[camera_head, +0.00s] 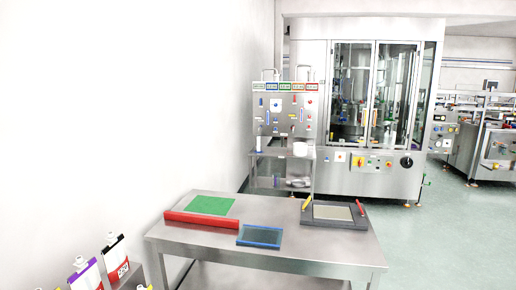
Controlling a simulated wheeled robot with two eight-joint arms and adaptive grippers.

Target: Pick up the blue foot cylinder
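I cannot pick out a blue foot cylinder for certain in the head view. A small blue upright part (261,102) shows on the steel panel behind the table, too small to identify. A flat blue-rimmed tray (260,244) lies at the front middle of the steel table (330,254). Neither of my grippers is in view.
On the table are a green mat (211,205) behind a red bar (201,221) and a dark frame (331,223) with a light plate. Several containers (115,252) stand lower left, near the white wall. A glazed machine (370,179) stands behind; floor at right is clear.

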